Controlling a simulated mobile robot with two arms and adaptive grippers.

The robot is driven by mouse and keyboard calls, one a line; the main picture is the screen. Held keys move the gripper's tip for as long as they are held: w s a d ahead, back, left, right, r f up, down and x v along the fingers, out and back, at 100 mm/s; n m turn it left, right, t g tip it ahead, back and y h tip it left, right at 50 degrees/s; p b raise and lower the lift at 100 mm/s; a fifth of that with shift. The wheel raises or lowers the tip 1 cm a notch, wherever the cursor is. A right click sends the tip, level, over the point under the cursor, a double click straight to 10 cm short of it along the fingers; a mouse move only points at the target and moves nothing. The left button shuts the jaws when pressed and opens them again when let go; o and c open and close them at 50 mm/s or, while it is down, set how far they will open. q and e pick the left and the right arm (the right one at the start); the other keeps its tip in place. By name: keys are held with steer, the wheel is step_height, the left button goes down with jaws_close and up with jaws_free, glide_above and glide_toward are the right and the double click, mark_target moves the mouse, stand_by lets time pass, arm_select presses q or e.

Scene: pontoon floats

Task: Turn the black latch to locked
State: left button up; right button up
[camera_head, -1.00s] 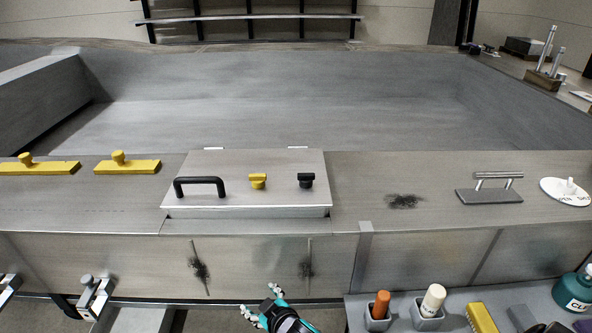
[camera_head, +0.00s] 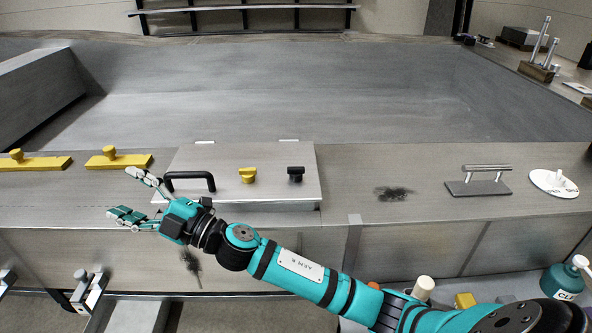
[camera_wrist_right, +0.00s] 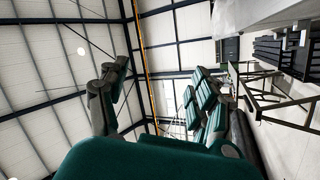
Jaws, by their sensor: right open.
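The black latch (camera_head: 296,174) is a small knob on the right part of a metal hatch lid (camera_head: 240,194). A yellow latch (camera_head: 248,175) sits left of it, and a black handle (camera_head: 190,179) is at the lid's left end. My right gripper (camera_head: 127,195) is open and empty at the left of the lid, beside the handle, with its fingers pointing left, well away from the black latch. Its spread fingers also show in the right wrist view (camera_wrist_right: 155,100), with nothing between them. My left gripper is not in view.
Two yellow floats with knobs (camera_head: 118,161) lie left of the lid. A metal hand tool (camera_head: 480,187) and a white disc (camera_head: 553,184) lie on the right. A dark bristly patch (camera_head: 394,194) marks the ledge. A teal bottle (camera_head: 562,281) stands at the lower right.

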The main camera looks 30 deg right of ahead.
steer(key=a+r+n+g+y, duration=0.2)
steer(key=a+n+g+y, duration=0.15)
steer(key=n+g, duration=0.3)
step_height(320, 180, up, 6)
steer(key=n+g+h, duration=0.3)
steer(key=g+h, duration=0.7)
steer(key=h, duration=0.8)
glide_above(296, 169)
step_height(296, 169, down, 17)
steer(key=p, duration=0.3)
steer(key=shift+f+p, duration=0.1)
steer(key=shift+p, duration=0.3)
